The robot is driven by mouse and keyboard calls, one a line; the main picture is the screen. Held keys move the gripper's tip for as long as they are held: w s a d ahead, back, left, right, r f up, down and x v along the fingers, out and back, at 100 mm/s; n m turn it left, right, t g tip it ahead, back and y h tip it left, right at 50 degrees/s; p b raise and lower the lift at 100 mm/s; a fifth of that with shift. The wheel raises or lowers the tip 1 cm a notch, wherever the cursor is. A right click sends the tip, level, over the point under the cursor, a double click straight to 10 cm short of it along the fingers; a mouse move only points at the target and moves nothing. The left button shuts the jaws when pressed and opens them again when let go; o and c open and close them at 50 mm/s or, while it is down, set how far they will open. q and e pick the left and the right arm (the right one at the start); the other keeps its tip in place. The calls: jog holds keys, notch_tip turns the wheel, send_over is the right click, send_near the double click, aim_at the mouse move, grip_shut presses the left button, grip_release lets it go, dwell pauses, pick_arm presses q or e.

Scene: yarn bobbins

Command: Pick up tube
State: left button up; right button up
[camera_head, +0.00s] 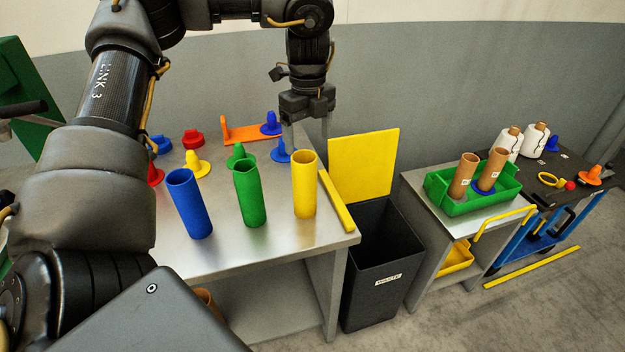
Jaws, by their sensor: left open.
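A blue tube (190,205), a green tube (250,195) and a yellow tube (304,187) stand upright, side by side, on a steel table (270,237). Two brown tubes (463,176) stand in a green tray on a smaller stand to the right. My left gripper (308,128) is open and points down near the table's back right part. It appears behind and above the yellow tube, and nothing shows between its fingers. The exact gap between the gripper and the tube is hard to judge. My right gripper is not in view.
Several coloured cones, such as a yellow one (196,165), and an orange bracket (246,133) lie behind the tubes. A black waste bin (376,262) with a yellow panel (363,163) stands right of the table. White bobbins (534,141) stand on a dark cart (556,168) farther right.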

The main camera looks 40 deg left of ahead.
aim_at(305, 172)
pick_arm(q)
jog(key=f, duration=0.3)
jog(key=s+f, duration=0.1)
jog(key=shift+a+f, duration=0.3)
jog(key=shift+a, duration=0.1)
jog(key=shift+w+f+b, duration=0.1)
jog(key=shift+f+b, duration=0.2)
jog(key=shift+f, duration=0.05)
jog(key=shift+w+d+f, duration=0.1)
jog(key=shift+f, duration=0.25)
notch_tip(305, 172, down, 4)
jog(key=shift+r, duration=0.1)
jog(key=shift+w+f, duration=0.1)
jog(key=shift+f, duration=0.4)
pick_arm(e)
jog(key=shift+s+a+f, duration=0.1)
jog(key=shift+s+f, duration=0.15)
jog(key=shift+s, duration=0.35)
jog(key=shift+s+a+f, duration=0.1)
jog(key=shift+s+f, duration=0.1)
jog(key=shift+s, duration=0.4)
pick_arm(q)
jog(key=shift+r, duration=0.1)
